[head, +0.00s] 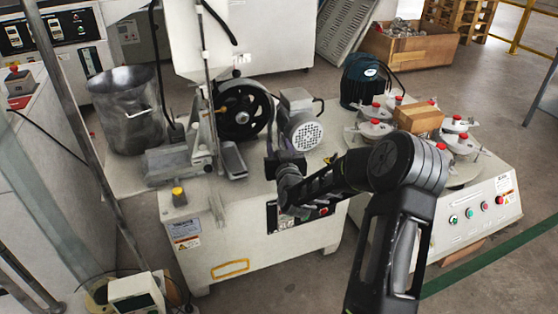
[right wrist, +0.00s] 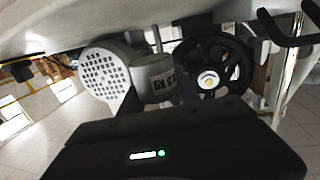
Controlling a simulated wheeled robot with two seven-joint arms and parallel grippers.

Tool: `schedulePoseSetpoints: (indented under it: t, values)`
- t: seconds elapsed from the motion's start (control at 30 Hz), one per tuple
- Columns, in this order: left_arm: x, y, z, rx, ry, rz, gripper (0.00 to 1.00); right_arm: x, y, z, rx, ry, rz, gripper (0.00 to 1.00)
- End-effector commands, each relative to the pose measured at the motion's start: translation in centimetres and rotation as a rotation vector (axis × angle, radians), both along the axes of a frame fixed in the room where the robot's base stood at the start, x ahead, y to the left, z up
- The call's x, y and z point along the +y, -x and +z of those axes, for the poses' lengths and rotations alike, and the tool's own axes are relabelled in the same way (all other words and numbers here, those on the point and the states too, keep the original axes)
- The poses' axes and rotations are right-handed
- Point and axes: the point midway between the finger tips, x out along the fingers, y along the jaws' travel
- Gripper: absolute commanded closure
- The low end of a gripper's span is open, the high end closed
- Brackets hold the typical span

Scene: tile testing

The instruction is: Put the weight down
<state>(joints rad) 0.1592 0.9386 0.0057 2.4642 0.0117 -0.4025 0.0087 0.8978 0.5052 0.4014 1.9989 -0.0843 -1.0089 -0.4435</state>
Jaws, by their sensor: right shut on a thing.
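My right arm comes in from the lower right in the head view and reaches left across the front of the pale machine. My right gripper (head: 286,166) is at its end, low over the machine top, just in front of the grey motor and right of the black wheel. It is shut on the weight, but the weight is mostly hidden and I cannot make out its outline. My left gripper is not in view.
The grey motor (head: 305,133) and black wheel (head: 241,111) stand close behind the gripper. They also show in the right wrist view. A machine with red-knobbed discs and a wooden block (head: 418,117) is to the right. A metal bin (head: 127,112) stands left.

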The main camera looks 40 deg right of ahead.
Motion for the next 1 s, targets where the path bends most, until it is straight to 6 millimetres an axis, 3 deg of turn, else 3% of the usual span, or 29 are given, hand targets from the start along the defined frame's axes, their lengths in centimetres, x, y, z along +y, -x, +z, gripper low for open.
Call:
schedulePoseSetpoints:
  t: [0.23, 0.53, 0.97, 1.0]
  values:
    - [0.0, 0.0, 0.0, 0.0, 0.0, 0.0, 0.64, 0.0, 0.0, 0.1, -0.003, 0.003, 0.0, 1.0]
    - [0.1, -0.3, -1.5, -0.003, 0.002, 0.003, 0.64, -0.1, 0.0, -3.5, -0.004, 0.001, -0.002, 1.0]
    - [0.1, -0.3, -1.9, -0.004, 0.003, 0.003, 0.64, 0.0, 0.0, -3.9, -0.004, 0.003, -0.001, 1.0]
    - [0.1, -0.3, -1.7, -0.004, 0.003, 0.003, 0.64, 0.0, 0.0, -4.0, -0.001, 0.001, -0.001, 0.59]
